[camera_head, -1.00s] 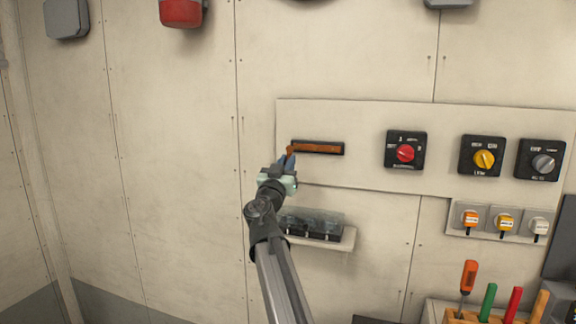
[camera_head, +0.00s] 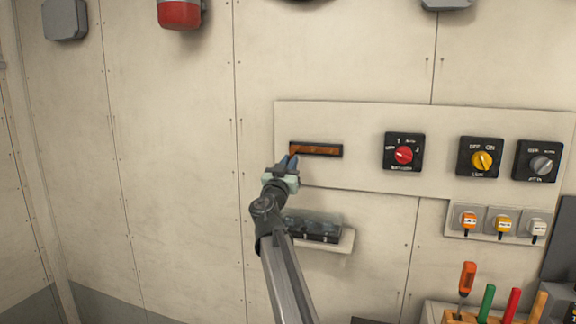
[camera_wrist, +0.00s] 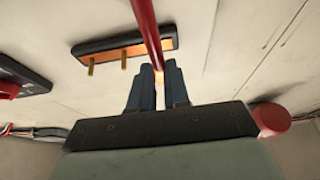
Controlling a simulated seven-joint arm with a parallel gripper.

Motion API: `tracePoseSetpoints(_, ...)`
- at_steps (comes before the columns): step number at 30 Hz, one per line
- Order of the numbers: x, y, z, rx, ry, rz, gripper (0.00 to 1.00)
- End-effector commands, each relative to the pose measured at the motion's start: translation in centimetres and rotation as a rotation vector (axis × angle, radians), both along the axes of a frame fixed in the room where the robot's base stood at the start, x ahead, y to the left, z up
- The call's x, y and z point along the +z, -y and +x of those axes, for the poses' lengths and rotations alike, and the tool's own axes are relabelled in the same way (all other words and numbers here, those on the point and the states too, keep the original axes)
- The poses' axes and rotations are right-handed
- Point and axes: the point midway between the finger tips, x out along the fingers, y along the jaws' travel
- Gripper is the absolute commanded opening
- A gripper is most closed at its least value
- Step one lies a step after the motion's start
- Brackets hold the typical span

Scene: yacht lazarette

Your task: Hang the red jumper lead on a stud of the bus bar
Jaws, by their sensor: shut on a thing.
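The bus bar (camera_head: 318,150) is a copper strip on a black base on the pale wall panel. In the wrist view, the bus bar (camera_wrist: 82,47) shows two brass studs, a left stud (camera_wrist: 92,66) and a right stud (camera_wrist: 123,61). My gripper (camera_head: 291,161) is at the lower left end of the bar in the head view. In the wrist view, my gripper (camera_wrist: 158,68) is shut on the red jumper lead (camera_wrist: 146,28), which runs up between the fingertips, across the copper strip's end. The lead appears apart from both studs. Its far end is out of frame.
A red-knob switch (camera_head: 404,152), a yellow-knob switch (camera_head: 481,158) and a grey-knob switch (camera_head: 539,162) sit right of the bar. A small shelf (camera_head: 338,241) with dark clear-covered blocks (camera_head: 313,228) is below. A red lamp (camera_head: 180,12) is at upper left.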

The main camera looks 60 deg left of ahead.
Motion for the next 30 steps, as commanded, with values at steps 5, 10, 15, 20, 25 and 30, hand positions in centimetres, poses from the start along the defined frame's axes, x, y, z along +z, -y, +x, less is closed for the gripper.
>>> tracePoseSetpoints(5,-0.1,-0.6,0.6,-0.001,0.0,0.0,0.0)
tracePoseSetpoints(10,-0.2,-1.1,1.1,-0.002,0.001,-0.001,0.0)
tracePoseSetpoints(15,-0.2,-1.5,1.5,-0.001,0.001,0.0,0.0)
tracePoseSetpoints(20,-0.3,-2.0,2.0,0.0,0.001,0.0,0.0)
tracePoseSetpoints(25,-0.4,-2.4,2.4,0.0,0.001,0.0,0.0)
tracePoseSetpoints(30,-0.4,-2.7,2.6,0.0,0.001,0.0,0.0)
